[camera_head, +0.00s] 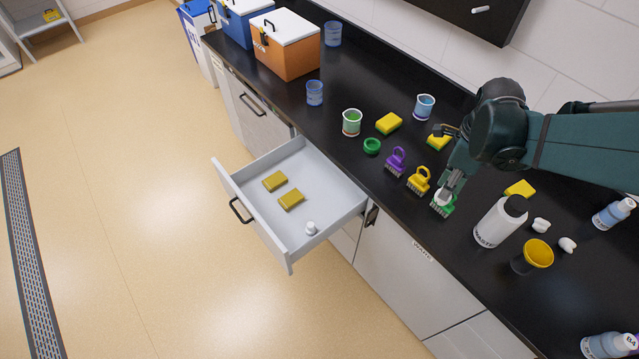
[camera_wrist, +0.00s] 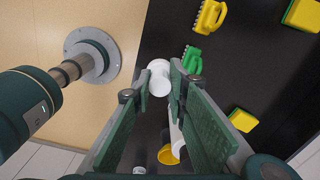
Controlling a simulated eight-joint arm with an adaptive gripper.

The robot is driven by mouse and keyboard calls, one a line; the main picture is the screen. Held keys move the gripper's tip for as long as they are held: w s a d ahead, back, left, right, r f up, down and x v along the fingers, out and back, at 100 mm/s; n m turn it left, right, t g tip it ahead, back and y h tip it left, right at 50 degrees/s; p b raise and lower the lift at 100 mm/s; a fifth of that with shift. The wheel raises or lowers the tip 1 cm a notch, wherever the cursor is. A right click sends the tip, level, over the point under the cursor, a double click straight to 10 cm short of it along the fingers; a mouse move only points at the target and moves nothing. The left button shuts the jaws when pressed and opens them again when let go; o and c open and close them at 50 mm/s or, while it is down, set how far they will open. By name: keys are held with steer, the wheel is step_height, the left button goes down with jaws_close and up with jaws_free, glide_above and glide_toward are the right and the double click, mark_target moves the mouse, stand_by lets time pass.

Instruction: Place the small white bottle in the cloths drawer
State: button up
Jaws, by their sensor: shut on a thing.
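My gripper (camera_head: 448,188) is over the front part of the black counter, shut on a small white bottle (camera_wrist: 160,76). In the wrist view the bottle sits between the fingertips. In the head view the held bottle (camera_head: 445,197) shows just above a green brush (camera_head: 443,208), which it partly hides. The open drawer (camera_head: 340,201) juts out left of the gripper. It holds two folded yellow cloths (camera_head: 275,181) and another small white bottle (camera_head: 311,228), standing near its front right corner. Two more small white bottles (camera_head: 541,225) (camera_head: 568,244) lie on the counter at right.
Beside the gripper stand a yellow brush (camera_head: 419,181), a purple brush (camera_head: 396,162) and a large white waste bottle (camera_head: 498,224). A dark cup with a yellow inside (camera_head: 533,257) is nearby. Beakers, sponges and an orange box (camera_head: 285,50) stand farther back. The drawer's middle is partly free.

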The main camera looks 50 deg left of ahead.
steer(key=s+a+n+b, duration=0.25)
steer(key=s+a, duration=0.25)
steer(key=a, duration=0.9)
steer(key=s+a+n+b, duration=0.1)
steer(key=s+a+b, duration=0.35)
steer(key=a, duration=1.05)
steer(key=s+a+n+b, duration=0.3)
steer(key=s+a+b, duration=0.2)
steer(key=s+a, duration=1.75)
step_height(320, 180, down, 28)
steer(key=d, duration=0.1)
steer(key=shift+w, duration=0.15)
steer(key=shift+m, duration=0.25)
steer(key=shift+f, duration=3)
steer(key=shift+f+b, duration=0.15)
steer(key=shift+b, duration=0.15)
